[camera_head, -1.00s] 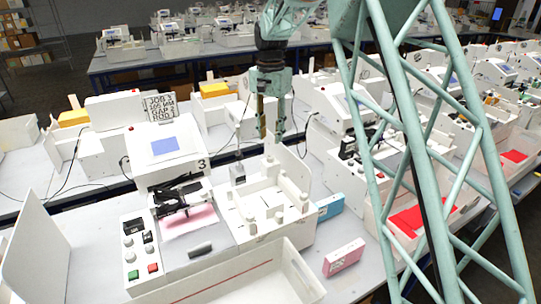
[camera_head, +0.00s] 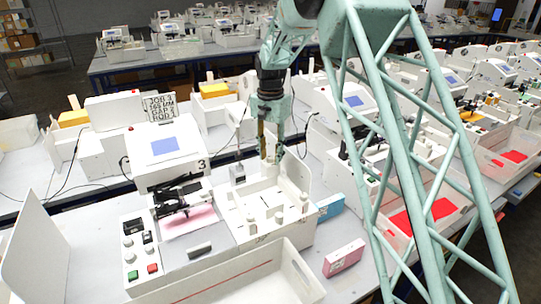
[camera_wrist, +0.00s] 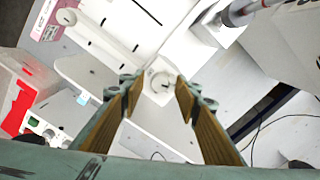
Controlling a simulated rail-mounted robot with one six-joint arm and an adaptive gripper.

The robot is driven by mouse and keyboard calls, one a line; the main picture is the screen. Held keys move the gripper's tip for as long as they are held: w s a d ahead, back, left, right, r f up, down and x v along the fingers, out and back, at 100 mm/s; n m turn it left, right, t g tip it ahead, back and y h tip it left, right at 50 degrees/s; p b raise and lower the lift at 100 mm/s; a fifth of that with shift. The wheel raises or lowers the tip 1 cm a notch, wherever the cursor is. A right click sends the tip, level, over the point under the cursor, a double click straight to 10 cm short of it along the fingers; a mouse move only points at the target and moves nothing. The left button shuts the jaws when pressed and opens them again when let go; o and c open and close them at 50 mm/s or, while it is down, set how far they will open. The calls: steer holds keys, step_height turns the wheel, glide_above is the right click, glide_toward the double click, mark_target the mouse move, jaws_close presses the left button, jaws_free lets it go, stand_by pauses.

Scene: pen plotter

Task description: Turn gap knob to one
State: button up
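My gripper (camera_head: 270,155) points down above the back of the white fixture (camera_head: 240,215) at station 3. In the wrist view its two wood-coloured fingers (camera_wrist: 157,86) are apart, with nothing held. A round white knob (camera_wrist: 162,82) with a short dark pointer mark shows between and beyond the fingertips. I cannot tell whether the fingers are level with it, and no label on it is readable. Two round knobs (camera_head: 129,249) also stand on the front-left control panel, too small to read. A sign (camera_head: 160,106) on the machine appears to include "GAP 1".
The machine with a blue screen (camera_head: 165,147) stands left of my gripper. White posts (camera_head: 303,197) rise from the fixture. Blue (camera_head: 330,206) and pink (camera_head: 344,258) boxes lie to its right. An open white bin (camera_head: 285,265) is in front.

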steer(key=c, duration=0.8)
steer(key=shift+c, duration=0.2)
steer(key=shift+n, duration=0.5)
steer(key=n, duration=0.3)
steer(key=shift+n+p, duration=0.4)
steer(key=shift+n, duration=2.1)
steer(key=o, duration=0.8)
